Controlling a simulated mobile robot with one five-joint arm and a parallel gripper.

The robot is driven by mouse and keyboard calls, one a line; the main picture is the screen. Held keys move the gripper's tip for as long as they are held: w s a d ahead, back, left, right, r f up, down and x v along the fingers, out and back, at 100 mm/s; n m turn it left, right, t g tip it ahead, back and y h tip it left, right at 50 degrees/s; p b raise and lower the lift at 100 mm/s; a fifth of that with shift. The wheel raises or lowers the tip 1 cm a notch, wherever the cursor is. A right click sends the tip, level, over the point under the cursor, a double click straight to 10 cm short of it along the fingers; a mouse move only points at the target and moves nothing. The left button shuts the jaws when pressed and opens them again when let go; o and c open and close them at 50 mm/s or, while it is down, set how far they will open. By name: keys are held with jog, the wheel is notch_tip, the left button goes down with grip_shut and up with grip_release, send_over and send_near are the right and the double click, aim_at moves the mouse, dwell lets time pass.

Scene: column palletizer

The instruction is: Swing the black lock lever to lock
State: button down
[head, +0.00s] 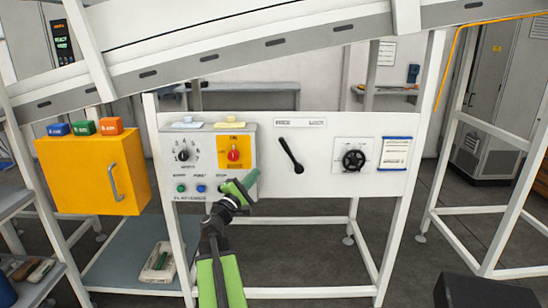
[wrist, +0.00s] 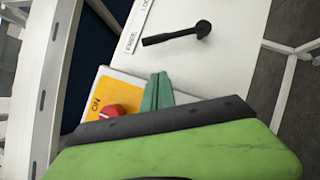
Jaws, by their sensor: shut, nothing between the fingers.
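The black lock lever (head: 291,154) is on the white panel, under a label strip (head: 300,122) with FREE at left and LOCK at right. Its hub is at the lower end, and its arm points up and slightly left, toward FREE. The wrist view also shows the lever (wrist: 175,36), fully uncovered. My gripper (head: 253,176) is in front of the panel, left of and a little below the lever, apart from it. Its green fingers (wrist: 158,80) are together and empty. In the wrist view they overlap the edge of the yellow switch plate.
Left of the lever is a grey control box with a red knob on a yellow plate (head: 234,154) and several buttons. A yellow cabinet (head: 95,172) stands at left. The panel between gripper and lever is bare.

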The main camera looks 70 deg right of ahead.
aim_at(290, 153)
jog(key=p+x, duration=0.1)
jog(key=x, duration=0.3)
jog(key=s+p+x, duration=0.1)
jog(key=p+x, duration=0.1)
jog(key=x, duration=0.2)
jog(key=s+r+p+x, duration=0.1)
jog(key=x, duration=0.3)
jog(key=shift+s+r+p, duration=0.15)
jog(key=shift+s+p, duration=0.1)
jog(key=shift+p, duration=0.05)
